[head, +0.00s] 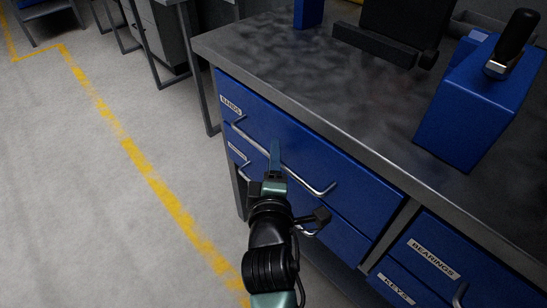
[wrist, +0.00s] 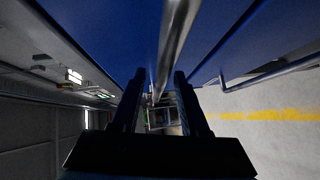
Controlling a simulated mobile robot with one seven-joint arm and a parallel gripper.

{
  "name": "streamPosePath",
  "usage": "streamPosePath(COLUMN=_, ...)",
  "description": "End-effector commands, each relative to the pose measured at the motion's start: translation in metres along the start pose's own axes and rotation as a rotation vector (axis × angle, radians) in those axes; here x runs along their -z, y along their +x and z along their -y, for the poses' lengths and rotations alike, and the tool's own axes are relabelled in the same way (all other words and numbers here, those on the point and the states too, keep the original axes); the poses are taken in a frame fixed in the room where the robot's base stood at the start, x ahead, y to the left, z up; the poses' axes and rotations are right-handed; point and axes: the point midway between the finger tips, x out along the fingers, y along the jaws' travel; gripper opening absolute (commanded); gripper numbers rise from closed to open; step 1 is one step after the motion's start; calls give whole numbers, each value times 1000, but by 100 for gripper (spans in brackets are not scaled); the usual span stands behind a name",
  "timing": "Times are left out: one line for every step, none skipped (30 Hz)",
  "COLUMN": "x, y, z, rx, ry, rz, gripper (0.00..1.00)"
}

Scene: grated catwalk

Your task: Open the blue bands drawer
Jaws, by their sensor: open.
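The blue bands drawer (head: 312,145) is the upper left drawer of the bench, with a "BANDS" label (head: 231,105) at its left end. It looks shut, its front in line with the bench. Its long silver bar handle (head: 311,182) runs along the front. My gripper (head: 275,152) is at the middle of this handle, fingers towards the drawer front. In the wrist view the handle (wrist: 177,28) runs between the two open fingers (wrist: 159,76). I cannot tell whether either finger touches it.
Another blue drawer (head: 338,232) with a handle lies just below. Drawers labelled "BEARINGS" (head: 433,258) and "KEYS" are at right. A blue box-like object (head: 468,110) stands on the grey worktop (head: 300,75). Floor with a yellow line (head: 135,155) is clear at left.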

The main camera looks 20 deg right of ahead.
Motion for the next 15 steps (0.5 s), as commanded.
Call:
streamPosePath(x=0, y=0, z=0, rx=1, ry=0, rz=0, gripper=45)
streamPosePath(x=0, y=0, z=0, rx=1, ry=0, rz=0, gripper=45)
streamPosePath(x=0, y=0, z=0, rx=1, ry=0, rz=0, gripper=45)
streamPosePath(x=0, y=0, z=0, rx=1, ry=0, rz=0, gripper=45)
streamPosePath(x=0, y=0, z=0, rx=0, ry=0, rz=0, gripper=45)
streamPosePath(x=0, y=0, z=0, rx=0, ry=0, rz=0, gripper=45)
streamPosePath(x=0, y=0, z=0, rx=0, ry=0, rz=0, gripper=39)
streamPosePath(x=0, y=0, z=0, rx=0, ry=0, rz=0, gripper=34)
streamPosePath(x=0, y=0, z=0, rx=0, ry=0, rz=0, gripper=27)
streamPosePath(x=0, y=0, z=0, rx=0, ry=0, rz=0, gripper=21)
streamPosePath(x=0, y=0, z=0, rx=0, ry=0, rz=0, gripper=16)
streamPosePath(x=0, y=0, z=0, rx=0, ry=0, rz=0, gripper=9)
streamPosePath(x=0, y=0, z=0, rx=0, ry=0, rz=0, gripper=3)
streamPosePath(x=0, y=0, z=0, rx=0, ry=0, rz=0, gripper=0)
streamPosePath(x=0, y=0, z=0, rx=0, ry=0, rz=0, gripper=0)
